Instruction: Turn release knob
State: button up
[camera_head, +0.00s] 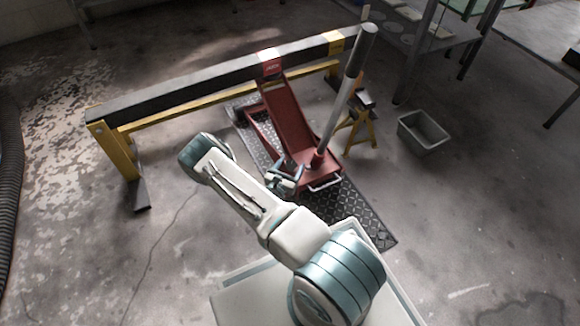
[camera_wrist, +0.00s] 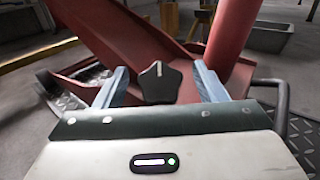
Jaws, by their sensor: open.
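The release knob (camera_wrist: 159,83) is a black, lobed knob with a pale line on its face. In the wrist view it sits between the two fingers of my gripper (camera_wrist: 160,84), with gaps on both sides. My gripper is open; I cannot tell how deep the knob lies between the fingertips. The red floor jack (camera_head: 290,120) stands on a dark tread plate in the head view, with its long handle (camera_head: 346,90) tilted up to the right. My gripper (camera_head: 287,176) is at the jack's near end there, and the knob cannot be made out.
A yellow jack stand (camera_head: 361,128) and a grey bin (camera_head: 423,131) stand to the right. A silver side handle (camera_head: 325,184) is close to my gripper. The floor at left is mostly clear.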

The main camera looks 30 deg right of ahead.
jog(key=shift+w+d, duration=0.25)
jog(key=c, duration=1)
